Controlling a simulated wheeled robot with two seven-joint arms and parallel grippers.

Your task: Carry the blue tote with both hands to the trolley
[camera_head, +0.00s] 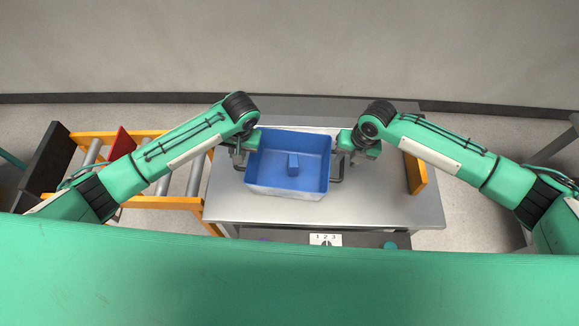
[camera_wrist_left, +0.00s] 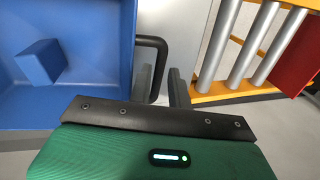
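The blue tote (camera_head: 257,177) sits upright on a grey metal table, with a blue block (camera_head: 293,164) inside it. Dark bar handles stick out at its left and right sides. My left gripper (camera_head: 240,152) is at the left handle. In the left wrist view its two fingers (camera_wrist_left: 160,88) stand apart on either side of the black handle (camera_wrist_left: 154,42), with a gap visible. My right gripper (camera_head: 362,155) is beside the right handle (camera_head: 338,172); its fingers look spread, and contact is unclear. I cannot pick out a trolley for certain.
The grey table (camera_head: 370,205) has bare room right of the tote. An orange block (camera_head: 415,175) stands at its right end. An orange-framed roller conveyor (camera_head: 160,202) with a red panel (camera_head: 122,143) is at left.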

